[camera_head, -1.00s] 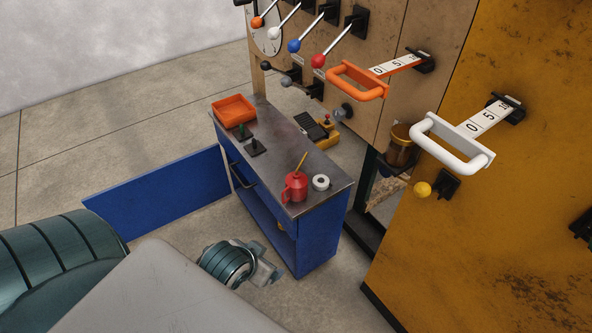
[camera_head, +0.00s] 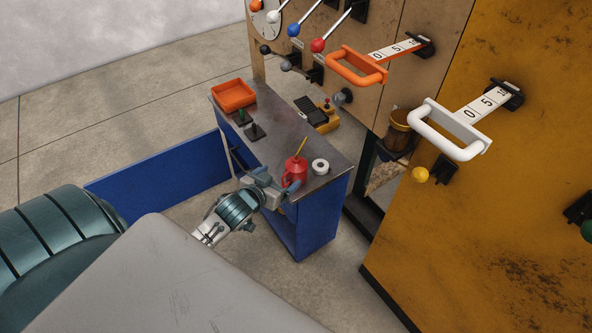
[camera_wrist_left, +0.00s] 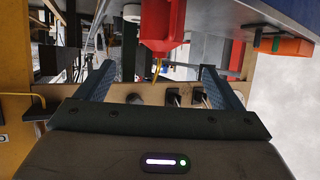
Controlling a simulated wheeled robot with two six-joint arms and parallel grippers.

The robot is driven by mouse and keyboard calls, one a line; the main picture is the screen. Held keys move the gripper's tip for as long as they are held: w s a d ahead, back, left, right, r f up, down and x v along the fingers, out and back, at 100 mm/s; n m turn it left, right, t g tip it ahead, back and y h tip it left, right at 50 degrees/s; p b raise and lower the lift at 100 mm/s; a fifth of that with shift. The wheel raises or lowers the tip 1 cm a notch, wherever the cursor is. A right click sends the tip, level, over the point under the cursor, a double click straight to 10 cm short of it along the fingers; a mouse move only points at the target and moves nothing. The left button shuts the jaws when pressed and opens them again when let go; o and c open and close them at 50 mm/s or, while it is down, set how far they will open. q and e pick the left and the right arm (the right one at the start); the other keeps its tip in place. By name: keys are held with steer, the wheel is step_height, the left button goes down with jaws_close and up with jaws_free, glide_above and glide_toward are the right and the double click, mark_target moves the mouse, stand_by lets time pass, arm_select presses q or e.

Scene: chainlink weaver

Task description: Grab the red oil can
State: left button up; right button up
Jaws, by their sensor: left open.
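The red oil can (camera_head: 295,170), with a thin yellow spout, stands upright on the near end of the bench top. My left gripper (camera_head: 277,182) is open and empty at the bench's front edge, just in front of the can. In the left wrist view, which looks upside down, the red oil can (camera_wrist_left: 160,28) shows at the top, between the lines of the two spread fingers of the left gripper (camera_wrist_left: 158,72) and beyond their tips. The can's handle is partly hard to make out. My right gripper is in neither view.
The blue bench (camera_head: 318,225) has a grey metal top. A white tape roll (camera_head: 320,166) stands close to the can's right. An orange tray (camera_head: 233,95) lies at the far end. The wooden panel with levers and an orange handle (camera_head: 357,70) rises behind.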

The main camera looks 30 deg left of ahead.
mark_target(292, 168)
arm_select(q)
steer(key=x, duration=0.5)
steer(key=shift+w, duration=0.1)
steer(key=x, duration=0.2)
steer(key=f+x, duration=0.1)
steer(key=x, duration=0.2)
steer(key=shift+s, duration=0.25)
steer(key=shift+r, duration=0.1)
steer(key=shift+c, duration=0.2)
steer(key=c, duration=1.1)
steer(key=shift+c, duration=0.7)
steer(key=shift+r, duration=0.1)
